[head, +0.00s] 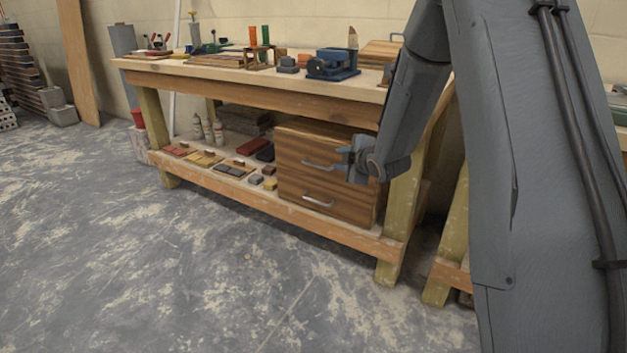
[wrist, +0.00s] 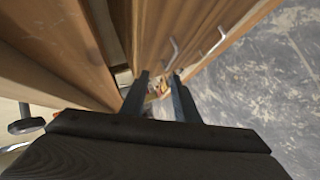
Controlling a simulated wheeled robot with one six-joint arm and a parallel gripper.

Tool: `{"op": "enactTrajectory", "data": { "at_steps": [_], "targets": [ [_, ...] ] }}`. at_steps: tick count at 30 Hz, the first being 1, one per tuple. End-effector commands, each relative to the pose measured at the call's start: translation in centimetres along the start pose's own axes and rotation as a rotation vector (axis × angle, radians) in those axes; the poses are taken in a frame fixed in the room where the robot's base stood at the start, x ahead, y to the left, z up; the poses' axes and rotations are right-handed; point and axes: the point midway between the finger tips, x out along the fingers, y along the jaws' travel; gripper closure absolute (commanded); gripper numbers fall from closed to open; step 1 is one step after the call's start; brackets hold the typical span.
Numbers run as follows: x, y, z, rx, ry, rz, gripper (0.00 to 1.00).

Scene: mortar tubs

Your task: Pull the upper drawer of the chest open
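The wooden chest (head: 298,180) stands on the workbench's lower shelf. It has an upper drawer (head: 300,148) and a lower drawer (head: 300,187), both looking shut. The upper drawer's silver bar handle (head: 319,165) faces out; the lower handle (head: 318,202) is below it. My gripper (head: 343,162) is in front of the chest's upper right part, at the right end of the upper handle. In the wrist view the gripper's fingers (wrist: 159,78) are apart, with the upper handle (wrist: 173,50) just beyond the tips. I cannot tell whether they touch it.
The workbench top (head: 215,72) overhangs the chest, and its front right leg (head: 400,205) stands just right of my gripper. Small blocks and bottles (head: 207,130) lie left of the chest on the lower shelf (head: 230,187). The floor (head: 190,265) in front is clear.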

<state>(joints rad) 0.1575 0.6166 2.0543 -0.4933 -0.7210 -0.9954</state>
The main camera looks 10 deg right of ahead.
Motion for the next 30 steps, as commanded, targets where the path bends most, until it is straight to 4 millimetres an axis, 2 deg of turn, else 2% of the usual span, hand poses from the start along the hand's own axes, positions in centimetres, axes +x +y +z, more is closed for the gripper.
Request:
{"op": "enactTrajectory", "data": {
  "at_steps": [1,3,6,12,15,21,26,30],
  "targets": [
    [2.2,-1.2,0.7,-0.047,0.030,0.031,0.72],
    [4.2,-1.7,0.9,-0.121,0.076,0.084,0.72],
    [6.7,-2.6,1.3,-0.220,0.137,0.159,0.72],
    [10.4,-4.4,1.7,-0.393,0.238,0.311,0.72],
    [11.6,-5.2,1.9,-0.457,0.274,0.375,0.72],
    [12.5,-6.1,2.0,-0.533,0.315,0.455,0.72],
    [13.1,-6.0,1.7,-0.547,0.323,0.471,0.72],
    [14.6,-5.4,0.9,-0.547,0.324,0.472,0.72]
  ]
}}
